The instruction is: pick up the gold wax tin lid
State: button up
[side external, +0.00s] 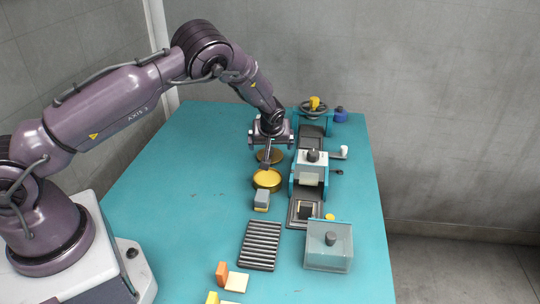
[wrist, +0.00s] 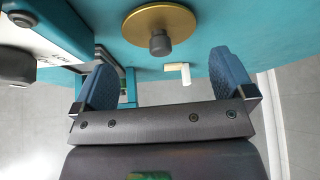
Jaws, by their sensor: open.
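The gold wax tin lid (wrist: 178,17) is a flat gold-brown disc with a dark knob, at the top middle of the wrist view. In the side external view, a gold-brown disc (side external: 274,157) just below my gripper (side external: 270,143) appears to be this lid, partly hidden by the gripper. A brighter gold round tin (side external: 267,181) sits just in front of it. My gripper also shows in the wrist view (wrist: 164,70), with its two blue fingers apart and nothing between them. The lid lies beyond the fingertips; I see no contact.
A teal machine (side external: 309,172) with a handwheel (side external: 316,106) stands close to the right of the gripper. A grey block (side external: 261,199), a ribbed dark rack (side external: 260,246) and a clear-topped box (side external: 329,246) are nearer the camera. The teal table's left side (side external: 190,200) is clear.

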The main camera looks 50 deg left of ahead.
aim_at(270, 153)
jog(key=x, duration=0.4)
jog(key=shift+s, duration=0.1)
jog(key=shift+d+r, duration=0.1)
jog(key=c, duration=0.7)
jog(key=shift+c, duration=0.2)
